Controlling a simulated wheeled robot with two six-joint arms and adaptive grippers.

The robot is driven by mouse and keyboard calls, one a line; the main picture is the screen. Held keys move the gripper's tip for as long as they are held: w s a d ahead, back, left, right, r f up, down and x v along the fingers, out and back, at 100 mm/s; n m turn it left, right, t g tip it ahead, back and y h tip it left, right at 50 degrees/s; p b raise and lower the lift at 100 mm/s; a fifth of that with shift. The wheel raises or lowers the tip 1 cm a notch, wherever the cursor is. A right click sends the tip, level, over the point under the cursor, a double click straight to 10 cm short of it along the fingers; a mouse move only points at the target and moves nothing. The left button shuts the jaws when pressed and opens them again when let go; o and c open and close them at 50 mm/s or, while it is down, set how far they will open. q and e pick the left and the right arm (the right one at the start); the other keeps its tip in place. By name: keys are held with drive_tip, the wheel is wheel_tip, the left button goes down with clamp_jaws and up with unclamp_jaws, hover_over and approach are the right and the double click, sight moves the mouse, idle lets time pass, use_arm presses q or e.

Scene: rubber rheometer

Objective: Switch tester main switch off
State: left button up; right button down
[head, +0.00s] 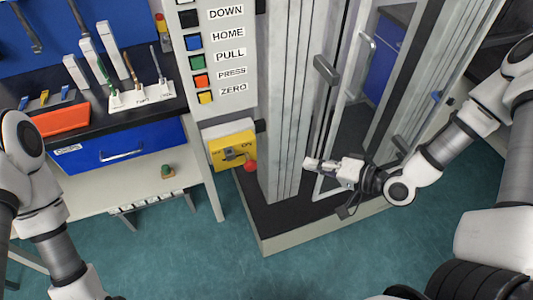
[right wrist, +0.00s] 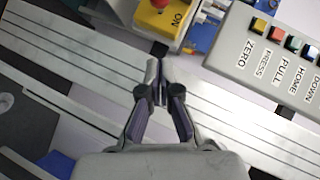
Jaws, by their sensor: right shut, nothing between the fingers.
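The tester's main switch is a yellow box (head: 232,146) on the side of the machine, below the button panel. It has a dark grey lever with a red ball knob (head: 250,166), which sits at the right end, near the ON lettering. In the right wrist view the yellow box (right wrist: 154,22) is at the top, with its red knob cut by the edge. My right gripper (head: 309,163) is shut and empty, in front of the grey column, to the right of the knob and apart from it. Its fingertips (right wrist: 158,66) point towards the box. My left gripper is out of view.
The button panel (head: 218,64) with labelled coloured buttons rises above the switch. The grey column (head: 281,110) and glass door with handle (head: 366,52) stand right of it. A bench with blue drawer (head: 128,145) and tools is at left. Green floor is clear in front.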

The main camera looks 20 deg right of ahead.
drive_tip(key=b, duration=0.1)
approach(249, 161)
drive_tip(key=w+d, duration=0.2)
drive_tip(key=w, duration=0.2)
drive_tip(key=a+f, duration=0.1)
drive_tip(key=a, duration=0.1)
drive_tip(key=w+a+f, duration=0.1)
drive_tip(key=a+f, duration=0.1)
drive_tip(key=shift+d, duration=0.1)
